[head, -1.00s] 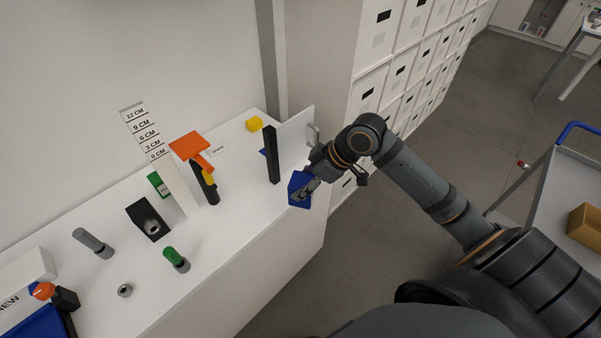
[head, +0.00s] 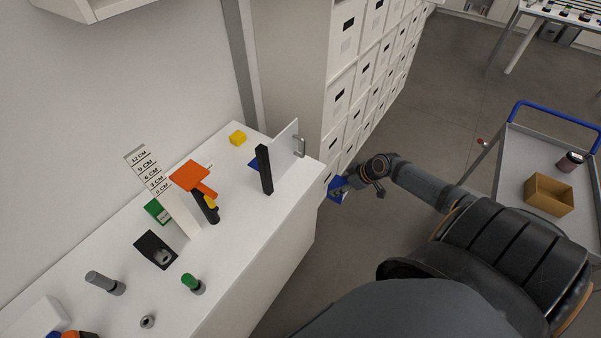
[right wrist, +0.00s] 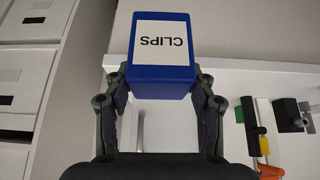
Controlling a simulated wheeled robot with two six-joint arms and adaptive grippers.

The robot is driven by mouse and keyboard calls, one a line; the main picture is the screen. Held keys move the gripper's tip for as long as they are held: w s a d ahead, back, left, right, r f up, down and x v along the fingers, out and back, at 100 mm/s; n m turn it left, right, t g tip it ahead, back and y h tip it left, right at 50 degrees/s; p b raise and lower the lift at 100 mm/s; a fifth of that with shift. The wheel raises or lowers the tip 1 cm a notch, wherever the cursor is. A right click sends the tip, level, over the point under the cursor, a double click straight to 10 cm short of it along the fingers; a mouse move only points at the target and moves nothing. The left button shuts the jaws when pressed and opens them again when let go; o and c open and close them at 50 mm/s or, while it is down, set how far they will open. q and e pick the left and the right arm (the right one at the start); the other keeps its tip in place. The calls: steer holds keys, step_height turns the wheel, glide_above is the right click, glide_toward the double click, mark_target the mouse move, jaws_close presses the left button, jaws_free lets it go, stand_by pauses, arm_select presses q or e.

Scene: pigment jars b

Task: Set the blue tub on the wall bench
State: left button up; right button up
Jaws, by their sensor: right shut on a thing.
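The blue tub (head: 337,193) is in my right gripper (head: 342,186), just off the right end of the white wall bench (head: 232,262) in the head view. It is out past the bench edge, in front of the drawer cabinet. In the right wrist view the tub (right wrist: 160,74) has a white label reading CLIPS. The right gripper's two fingers (right wrist: 160,92) are shut on its sides. My left gripper is not in view.
At the bench's right end stand a white panel with a handle (head: 299,146) and a black post (head: 264,170). A yellow block (head: 238,138), an orange-topped stand (head: 190,175) and a green-capped cylinder (head: 192,283) are on it. A cart (head: 508,165) stands right.

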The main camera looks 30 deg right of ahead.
steer(key=w+a+b, duration=0.1)
steer(key=w+b, duration=0.1)
steer(key=w, duration=0.1)
steer(key=w+a+b, duration=0.2)
steer(key=w, duration=0.2)
steer(key=w+a+b, duration=0.1)
steer(key=w+b, duration=0.1)
steer(key=w, duration=0.2)
steer(key=shift+a+f, duration=0.2)
steer(key=shift+a, duration=0.2)
steer(key=shift+w+r, duration=0.2)
steer(key=w+b, duration=0.1)
steer(key=w+a+b, duration=0.1)
steer(key=w+f+b, duration=0.1)
steer(key=b, duration=0.1)
steer(key=shift+w+a, duration=0.2)
steer(key=shift+a, duration=0.15)
steer(key=shift+r, duration=0.15)
steer(key=shift+s, duration=0.1)
steer(key=o, duration=1.2)
steer(key=shift+o, duration=0.2)
